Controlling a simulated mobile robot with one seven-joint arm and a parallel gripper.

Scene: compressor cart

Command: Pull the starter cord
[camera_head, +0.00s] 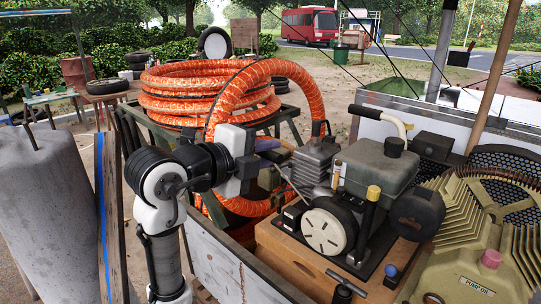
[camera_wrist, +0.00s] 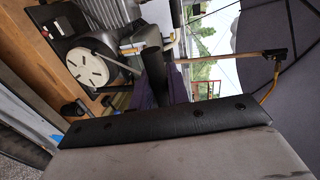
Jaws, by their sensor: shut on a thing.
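The engine (camera_head: 372,168) stands on a wooden base, its white starter disc (camera_head: 326,232) facing me. The disc also shows in the wrist view (camera_wrist: 88,68). My gripper (camera_head: 268,157) is left of the engine, beside the orange hose and apart from the disc. It is shut on what looks like the black starter cord handle (camera_wrist: 152,55). A thin pale line, seemingly the cord (camera_wrist: 118,60), runs from the engine side to this handle. My fingers hide part of the handle, and the head view barely shows it.
A coiled orange hose (camera_head: 170,78) stands close behind my arm, and its loop passes near my gripper. A finned yellow pump (camera_head: 480,240) is at right. A grey cylinder (camera_head: 45,210) stands at left.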

